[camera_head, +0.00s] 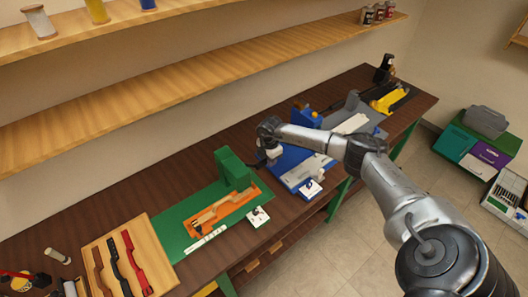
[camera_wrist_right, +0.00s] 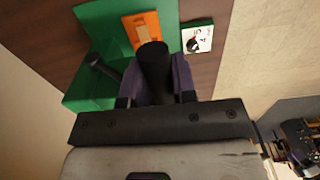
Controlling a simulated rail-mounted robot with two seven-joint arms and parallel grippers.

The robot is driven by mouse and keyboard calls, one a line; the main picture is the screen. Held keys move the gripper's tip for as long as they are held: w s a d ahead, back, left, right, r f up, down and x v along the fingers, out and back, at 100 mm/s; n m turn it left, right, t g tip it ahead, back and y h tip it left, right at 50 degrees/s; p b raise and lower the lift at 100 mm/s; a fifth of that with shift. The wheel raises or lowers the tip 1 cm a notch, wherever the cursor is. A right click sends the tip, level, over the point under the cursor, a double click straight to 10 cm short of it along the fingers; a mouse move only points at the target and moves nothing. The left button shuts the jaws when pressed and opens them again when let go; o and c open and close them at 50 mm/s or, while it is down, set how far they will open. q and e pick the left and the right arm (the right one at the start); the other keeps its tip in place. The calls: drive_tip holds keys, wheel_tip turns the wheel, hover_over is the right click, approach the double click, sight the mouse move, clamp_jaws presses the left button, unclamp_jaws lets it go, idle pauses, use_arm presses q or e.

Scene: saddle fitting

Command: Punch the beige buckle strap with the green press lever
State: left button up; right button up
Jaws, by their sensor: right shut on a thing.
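The green press (camera_head: 232,170) stands on a green base on the bench. The beige buckle strap (camera_head: 208,215) lies on an orange holder (camera_head: 236,206) on that base, reaching towards the press. The wrist view shows the green press (camera_wrist_right: 105,22), the orange holder (camera_wrist_right: 150,18) and one end of the strap (camera_wrist_right: 143,35). My right gripper (camera_head: 268,148) is at the right side of the press. In the wrist view its fingers (camera_wrist_right: 156,88) are shut on a black cylindrical grip (camera_wrist_right: 152,62), apparently the green press lever. My left gripper is not in view.
A wooden board (camera_head: 125,258) with several straps lies left of the green base. A blue station (camera_head: 290,168) sits just right of the press, under my right arm. Two wall shelves (camera_head: 200,78) run above the bench.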

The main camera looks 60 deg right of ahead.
drive_tip(key=shift+w+r, duration=0.4)
drive_tip(key=shift+w, duration=0.15)
drive_tip(key=shift+w+a+r, duration=0.1)
drive_tip(key=shift+w+r, duration=0.55)
drive_tip(key=shift+w, duration=0.15)
drive_tip(key=shift+w+r, duration=0.25)
drive_tip(key=shift+r, duration=0.05)
drive_tip(key=shift+o, duration=0.7)
drive_tip(key=shift+w+r, duration=0.1)
drive_tip(key=shift+r, duration=0.05)
drive_tip(key=shift+o, duration=1.4)
drive_tip(key=o, duration=0.3)
drive_tip(key=shift+w, duration=0.2)
drive_tip(key=shift+s, duration=0.1)
